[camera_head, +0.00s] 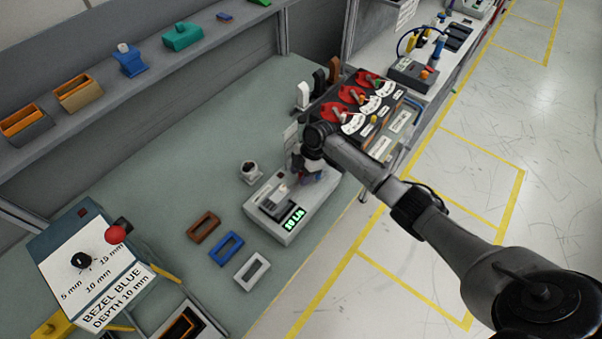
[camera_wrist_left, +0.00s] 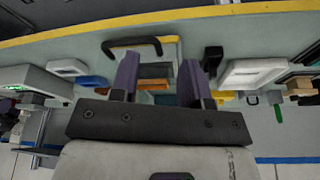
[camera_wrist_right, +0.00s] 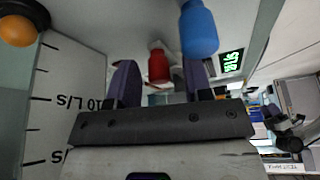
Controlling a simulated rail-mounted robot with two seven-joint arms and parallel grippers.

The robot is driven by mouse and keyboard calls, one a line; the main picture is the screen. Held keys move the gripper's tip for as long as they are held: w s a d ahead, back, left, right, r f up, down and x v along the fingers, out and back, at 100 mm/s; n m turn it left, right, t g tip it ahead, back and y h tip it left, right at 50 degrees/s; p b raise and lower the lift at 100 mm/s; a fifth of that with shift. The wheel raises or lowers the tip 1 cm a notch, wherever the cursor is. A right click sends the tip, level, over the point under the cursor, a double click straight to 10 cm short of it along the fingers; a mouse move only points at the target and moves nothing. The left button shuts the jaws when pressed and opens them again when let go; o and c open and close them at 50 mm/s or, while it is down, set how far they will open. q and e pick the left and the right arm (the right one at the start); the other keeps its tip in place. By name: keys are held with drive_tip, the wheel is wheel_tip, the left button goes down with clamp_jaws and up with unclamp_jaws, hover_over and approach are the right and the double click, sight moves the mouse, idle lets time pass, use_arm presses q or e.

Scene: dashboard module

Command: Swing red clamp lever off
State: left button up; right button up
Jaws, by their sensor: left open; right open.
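My right gripper (camera_head: 309,172) is over the grey test unit (camera_head: 290,232) with the green "10 L/s" display. In the right wrist view, a red lever handle (camera_wrist_right: 158,66) shows between its two purple fingers, which stand apart from it on both sides. I cannot tell how deep the handle sits between them. A blue handle (camera_wrist_right: 198,30) stands just right of the red one. In the head view both handles are mostly hidden by the gripper. My left gripper (camera_wrist_left: 158,65) is open and empty; the head view does not show it.
A panel with red dials (camera_head: 351,94) and levers stands behind the unit. Brown (camera_head: 203,226), blue (camera_head: 226,246) and white (camera_head: 252,271) frames lie left of it. A depth gauge box (camera_head: 90,260) with a red knob stands at lower left.

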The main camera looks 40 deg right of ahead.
drive_tip(key=shift+c, duration=0.3)
drive_tip(key=shift+c, duration=1.4)
clamp_jaws()
drive_tip(key=shift+s+r+m+p, duration=0.2)
drive_tip(key=shift+m+p, duration=0.2)
drive_tip(key=shift+p, duration=0.4)
drive_tip(key=s+m+t+h+p, duration=0.1)
drive_tip(key=m+p, duration=0.3)
drive_tip(key=p, duration=0.1)
drive_tip(key=s+a+m+t+h+p, duration=0.1)
drive_tip(key=m+p, duration=0.3)
drive_tip(key=p, duration=0.1)
drive_tip(key=s+a+m+t+h+p, duration=0.1)
drive_tip(key=s+m+p, duration=0.1)
drive_tip(key=m+p, duration=0.2)
drive_tip(key=shift+s+r+t+p, duration=0.1)
drive_tip(key=shift+t+p, duration=0.2)
drive_tip(key=shift+p, duration=0.45)
drive_tip(key=m, duration=0.1)
drive_tip(key=m+p, duration=0.1)
drive_tip(key=a+m+h+p, duration=0.1)
drive_tip(key=shift+s, duration=0.25)
drive_tip(key=shift+a+f+m+h+p, duration=0.2)
drive_tip(key=shift+m+h+p, duration=0.2)
drive_tip(key=shift+m+p, duration=0.35)
drive_tip(key=shift+s+a+m, duration=0.1)
drive_tip(key=shift+m, duration=0.25)
drive_tip(key=shift+f, duration=0.1)
